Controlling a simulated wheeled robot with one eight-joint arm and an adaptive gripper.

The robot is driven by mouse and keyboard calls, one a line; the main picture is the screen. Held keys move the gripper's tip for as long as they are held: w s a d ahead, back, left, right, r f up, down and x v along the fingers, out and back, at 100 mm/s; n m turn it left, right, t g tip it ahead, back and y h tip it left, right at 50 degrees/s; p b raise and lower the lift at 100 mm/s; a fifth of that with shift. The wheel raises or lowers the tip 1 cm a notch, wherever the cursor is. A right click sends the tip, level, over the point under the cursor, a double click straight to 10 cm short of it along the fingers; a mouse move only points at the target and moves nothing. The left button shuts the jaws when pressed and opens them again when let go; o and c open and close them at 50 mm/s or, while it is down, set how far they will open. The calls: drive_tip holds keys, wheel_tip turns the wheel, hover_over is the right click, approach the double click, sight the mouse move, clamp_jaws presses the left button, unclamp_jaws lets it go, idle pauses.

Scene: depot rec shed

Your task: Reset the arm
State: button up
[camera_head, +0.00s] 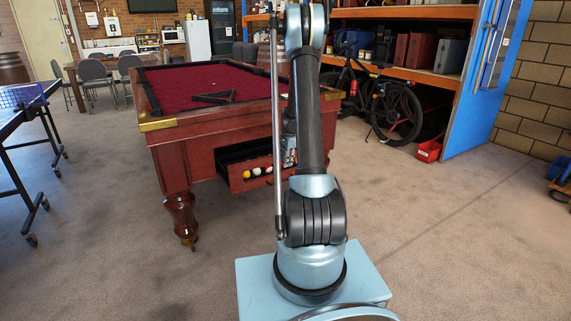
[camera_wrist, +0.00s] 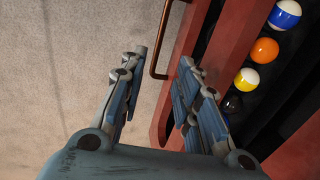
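My arm stands in the middle of the head view, in front of the pool table (camera_head: 170,140). The drawer (camera_head: 236,184) is pulled out of the table's end and holds several balls. In the wrist view these include a yellow-and-white ball (camera_wrist: 247,79) and an orange ball (camera_wrist: 264,50). The gripper is mostly hidden behind my arm in the head view.
A table-tennis table (camera_head: 22,95) stands at the left. A bicycle (camera_head: 395,108), a red bin (camera_head: 428,151) and an open blue door (camera_head: 490,80) stand at the right, by shelving. Carpet is clear at the front left and right. A black triangle (camera_head: 213,97) lies on the pool table.

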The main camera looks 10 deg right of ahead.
drive_tip(key=s+a+r+n, duration=0.35)
drive_tip(key=s+r, duration=0.55)
drive_tip(key=s, duration=0.3)
drive_tip(key=s+a+r+n, duration=0.3)
drive_tip(key=s+r+n, duration=0.1)
drive_tip(key=s+r, duration=0.7)
drive_tip(key=s+a+f+n, duration=0.1)
drive_tip(key=s+f+n, duration=0.2)
drive_tip(key=s, duration=1)
drive_tip(key=s+a+f+n, duration=0.1)
drive_tip(key=s+n, duration=0.3)
drive_tip(key=s, duration=0.9)
drive_tip(key=shift+s+f+h, duration=0.3)
drive_tip(key=shift+s+f, duration=0.05)
drive_tip(key=shift+f, duration=0.55)
drive_tip(key=shift+w+f, duration=0.2)
drive_tip(key=shift+w, duration=0.25)
